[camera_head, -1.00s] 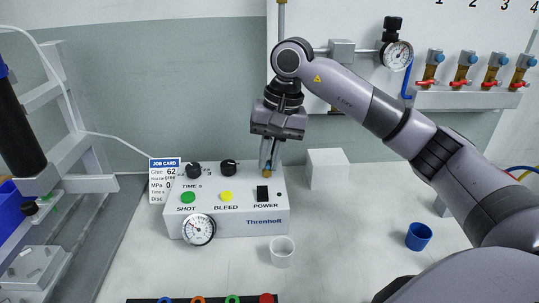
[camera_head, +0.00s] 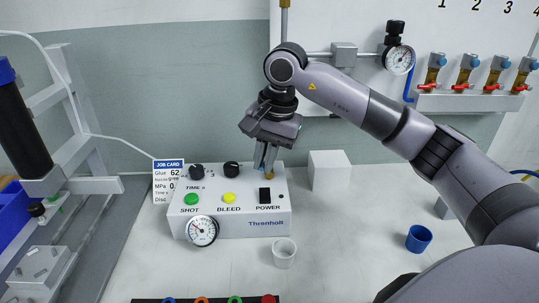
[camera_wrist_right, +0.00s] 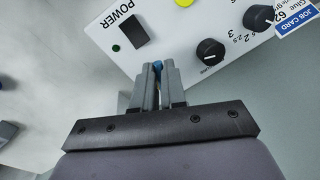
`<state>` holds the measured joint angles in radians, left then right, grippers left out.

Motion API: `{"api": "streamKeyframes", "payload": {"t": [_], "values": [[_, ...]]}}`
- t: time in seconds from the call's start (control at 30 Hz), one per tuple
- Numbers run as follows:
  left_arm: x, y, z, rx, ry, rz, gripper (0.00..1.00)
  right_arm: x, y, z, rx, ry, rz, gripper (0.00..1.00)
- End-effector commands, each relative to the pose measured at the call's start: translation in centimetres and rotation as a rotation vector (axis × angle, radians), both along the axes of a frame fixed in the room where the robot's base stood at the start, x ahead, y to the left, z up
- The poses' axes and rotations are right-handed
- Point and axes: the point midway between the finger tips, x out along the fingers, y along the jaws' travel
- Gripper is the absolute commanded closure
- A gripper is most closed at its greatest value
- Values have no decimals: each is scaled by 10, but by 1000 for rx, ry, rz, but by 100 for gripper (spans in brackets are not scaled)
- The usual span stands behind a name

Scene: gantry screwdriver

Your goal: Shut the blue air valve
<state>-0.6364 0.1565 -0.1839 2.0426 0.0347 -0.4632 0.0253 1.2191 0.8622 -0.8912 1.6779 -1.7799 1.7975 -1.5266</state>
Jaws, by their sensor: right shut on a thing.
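The blue air valve shows as a small blue part (camera_wrist_right: 158,66) between my right fingertips in the right wrist view, at the back edge of the white control box (camera_head: 245,226). My right gripper (camera_head: 265,166) points down behind the box's POWER switch and is shut on the valve. In the head view the fingers hide most of the valve, and a small brass-coloured part shows just below them. The valve's handle angle cannot be told. My left gripper is not in view.
The box carries black knobs, green and yellow buttons, and a gauge (camera_head: 202,231). A job card (camera_head: 166,182) stands left of it. A white block (camera_head: 329,171), white cup (camera_head: 284,253) and blue cup (camera_head: 418,238) stand on the bench. Red-handled valves (camera_head: 461,87) line the wall shelf.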

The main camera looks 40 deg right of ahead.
Motion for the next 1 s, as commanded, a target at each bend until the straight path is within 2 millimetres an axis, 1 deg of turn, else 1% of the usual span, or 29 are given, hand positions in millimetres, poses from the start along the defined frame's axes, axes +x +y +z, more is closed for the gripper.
{"api": "streamKeyframes", "payload": {"t": [0.03, 0.47, 1.0], "values": [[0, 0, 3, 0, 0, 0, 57, 2, 3, 3, 2, -7, -42, 100], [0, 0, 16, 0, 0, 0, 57, 17, 10, 3, 4, -8, -453, 100], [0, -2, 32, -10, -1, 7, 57, 36, 11, 4, 6, -9, -948, 100]]}}
